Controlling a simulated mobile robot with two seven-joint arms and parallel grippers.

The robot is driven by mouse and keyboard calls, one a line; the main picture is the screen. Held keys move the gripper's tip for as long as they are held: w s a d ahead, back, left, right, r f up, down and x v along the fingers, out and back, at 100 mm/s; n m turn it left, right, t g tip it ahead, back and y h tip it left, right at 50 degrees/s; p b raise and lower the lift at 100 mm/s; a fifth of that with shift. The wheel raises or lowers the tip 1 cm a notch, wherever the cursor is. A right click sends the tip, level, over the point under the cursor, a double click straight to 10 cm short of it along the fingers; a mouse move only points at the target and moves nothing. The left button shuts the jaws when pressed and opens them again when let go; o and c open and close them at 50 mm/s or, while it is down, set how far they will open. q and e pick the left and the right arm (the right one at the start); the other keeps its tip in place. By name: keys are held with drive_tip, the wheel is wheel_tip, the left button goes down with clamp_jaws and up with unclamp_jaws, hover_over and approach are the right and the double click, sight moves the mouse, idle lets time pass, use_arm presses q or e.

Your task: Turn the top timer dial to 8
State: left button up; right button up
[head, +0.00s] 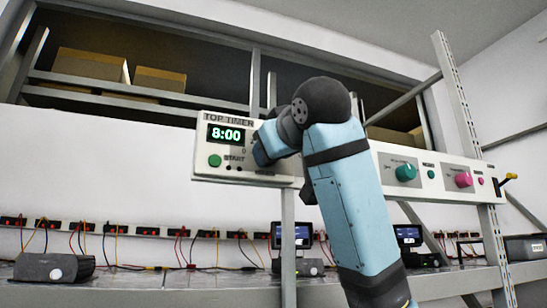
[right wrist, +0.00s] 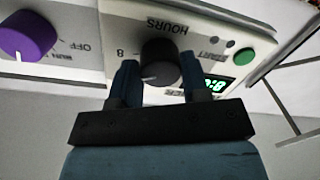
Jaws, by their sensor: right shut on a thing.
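The top timer panel (head: 210,172) carries a lit display (head: 226,135) that reads 8:00 in the head view. The timer dial (right wrist: 160,60) is a dark round knob with a white pointer mark, seen in the right wrist view near the printed word HOURS and a figure 8. The picture there is upside down, and the pointer lies at the knob's lower left. My right gripper (right wrist: 161,78) is shut on the dial, one finger on each side. In the head view my right arm hides the dial. My left gripper is not in view.
A green START button (head: 214,160) sits below the display. Farther right on the rail are a green knob (head: 405,172), a pink knob (head: 463,180) and a yellow-tipped lever (head: 511,177). Cardboard boxes (head: 91,66) stand on the upper shelf. Wired devices line the bench (head: 220,281).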

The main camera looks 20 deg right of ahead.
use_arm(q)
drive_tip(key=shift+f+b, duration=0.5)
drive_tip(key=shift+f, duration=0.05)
use_arm(e)
drive_tip(key=shift+f+m, duration=0.1)
drive_tip(key=shift+m, duration=1.3)
drive_tip(key=o, duration=0.9)
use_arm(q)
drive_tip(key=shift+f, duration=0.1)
use_arm(e)
drive_tip(key=shift+s, duration=0.15)
use_arm(q)
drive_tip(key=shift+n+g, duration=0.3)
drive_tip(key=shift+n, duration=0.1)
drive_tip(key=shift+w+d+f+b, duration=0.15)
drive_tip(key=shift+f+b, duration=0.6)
drive_tip(key=shift+b, duration=0.35)
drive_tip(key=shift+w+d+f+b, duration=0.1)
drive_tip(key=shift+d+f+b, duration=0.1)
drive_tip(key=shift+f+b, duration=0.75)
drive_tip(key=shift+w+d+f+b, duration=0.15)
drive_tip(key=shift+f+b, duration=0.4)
drive_tip(key=shift+b, duration=0.75)
use_arm(e)
drive_tip(key=shift+s+d, duration=0.15)
drive_tip(key=shift+s, duration=2.1)
drive_tip(key=shift+s+d, duration=0.2)
drive_tip(key=shift+s, duration=2.1)
drive_tip(key=shift+s+d, duration=0.15)
drive_tip(key=shift+s, duration=2.1)
